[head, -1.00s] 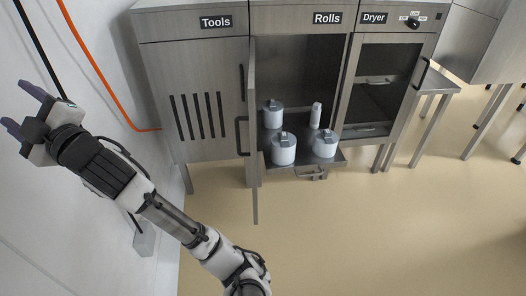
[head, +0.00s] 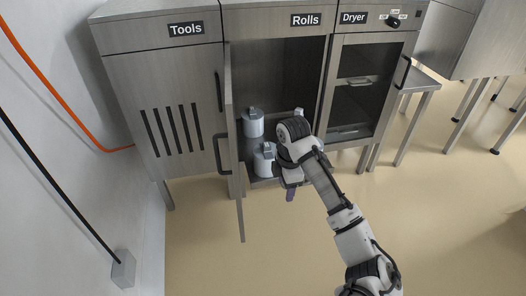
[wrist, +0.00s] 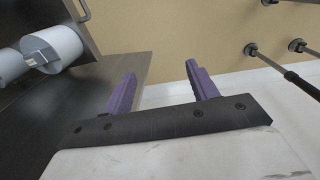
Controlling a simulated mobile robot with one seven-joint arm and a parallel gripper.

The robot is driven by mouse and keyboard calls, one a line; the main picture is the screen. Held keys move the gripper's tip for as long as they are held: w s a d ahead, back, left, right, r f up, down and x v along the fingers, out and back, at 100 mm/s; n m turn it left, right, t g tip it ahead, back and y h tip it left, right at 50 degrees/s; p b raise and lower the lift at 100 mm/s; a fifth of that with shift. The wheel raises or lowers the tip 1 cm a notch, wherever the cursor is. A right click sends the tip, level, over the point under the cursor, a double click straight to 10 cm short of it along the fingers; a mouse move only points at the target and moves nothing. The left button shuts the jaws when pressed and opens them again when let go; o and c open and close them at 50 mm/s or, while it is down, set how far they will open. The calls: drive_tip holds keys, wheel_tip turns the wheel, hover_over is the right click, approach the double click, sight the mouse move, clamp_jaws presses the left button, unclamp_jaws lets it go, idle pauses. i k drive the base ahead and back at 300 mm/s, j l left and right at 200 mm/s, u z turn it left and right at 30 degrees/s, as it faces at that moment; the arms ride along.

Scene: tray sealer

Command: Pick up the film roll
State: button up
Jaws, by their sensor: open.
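In the head view one roll (head: 253,124) stands at the back left and another roll (head: 264,162) at the front left, partly covered by my arm. The right part of the shelf is hidden behind my arm. In the wrist view my gripper (wrist: 161,74) is open and empty. White rolls (wrist: 54,46) show at the upper left there, outside the fingers.
The cabinet door (head: 236,160) stands open left of the shelf. The Tools cabinet (head: 165,110) is to the left, and the Dryer (head: 366,85) with its handle to the right. The beige floor in front is clear. A wall (head: 60,200) bounds the left.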

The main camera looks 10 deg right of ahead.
sight(264, 152)
drive_tip(key=i, duration=1.2)
